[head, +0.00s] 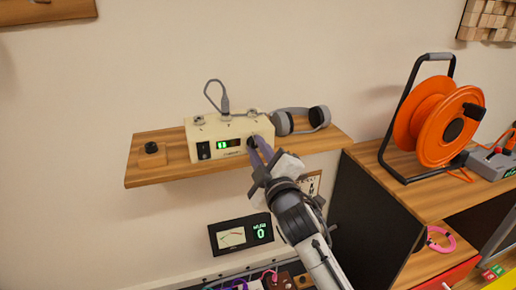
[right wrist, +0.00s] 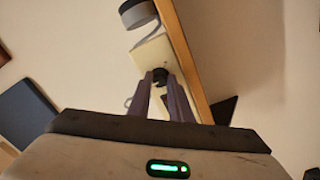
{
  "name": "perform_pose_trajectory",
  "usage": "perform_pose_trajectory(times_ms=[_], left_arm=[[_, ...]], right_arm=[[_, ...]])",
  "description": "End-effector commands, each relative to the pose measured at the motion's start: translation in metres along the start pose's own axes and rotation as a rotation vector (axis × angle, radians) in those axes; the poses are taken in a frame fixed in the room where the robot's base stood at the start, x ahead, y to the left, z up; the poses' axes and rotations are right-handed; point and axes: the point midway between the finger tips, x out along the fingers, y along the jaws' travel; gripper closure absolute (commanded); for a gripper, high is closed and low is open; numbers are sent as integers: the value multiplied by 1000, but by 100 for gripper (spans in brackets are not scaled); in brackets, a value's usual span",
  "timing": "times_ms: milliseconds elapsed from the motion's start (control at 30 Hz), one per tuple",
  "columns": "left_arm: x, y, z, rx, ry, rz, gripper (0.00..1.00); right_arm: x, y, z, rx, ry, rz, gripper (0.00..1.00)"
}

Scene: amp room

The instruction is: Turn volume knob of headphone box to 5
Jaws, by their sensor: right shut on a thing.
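The cream headphone box (head: 205,132) sits on a wooden wall shelf. Its front has a dark switch at the left and a small display (head: 229,143) with green lit marks, too small to read surely. The black volume knob (right wrist: 160,75) is at the front's right end, mostly hidden by my gripper in the head view. My right gripper (head: 257,148) reaches up from the lower right with its purple fingers at the knob. In the right wrist view the two fingers (right wrist: 162,82) are shut on the knob's sides. My left gripper is not in view.
Grey headphones (head: 318,117) lie right of the box on the shelf (head: 155,172). A small black knob on a wooden block (head: 151,149) is at the shelf's left. A wall meter (head: 231,238) below shows a green 0. An orange cable reel (head: 432,112) stands right.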

Motion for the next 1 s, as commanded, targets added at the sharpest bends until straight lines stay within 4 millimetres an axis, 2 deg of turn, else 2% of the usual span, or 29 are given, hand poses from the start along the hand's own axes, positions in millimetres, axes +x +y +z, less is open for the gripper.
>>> perform_pose_trajectory(times_ms=[633, 667, 767, 1000], left_arm=[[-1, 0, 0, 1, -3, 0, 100], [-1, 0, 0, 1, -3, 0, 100], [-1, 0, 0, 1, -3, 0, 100], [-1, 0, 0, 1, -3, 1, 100]], right_arm=[[0, 0, 0, 52, -2, 0, 100], [0, 0, 0, 52, -2, 0, 80], [0, 0, 0, 52, -2, 0, 63], [0, 0, 0, 51, -2, 0, 63]])
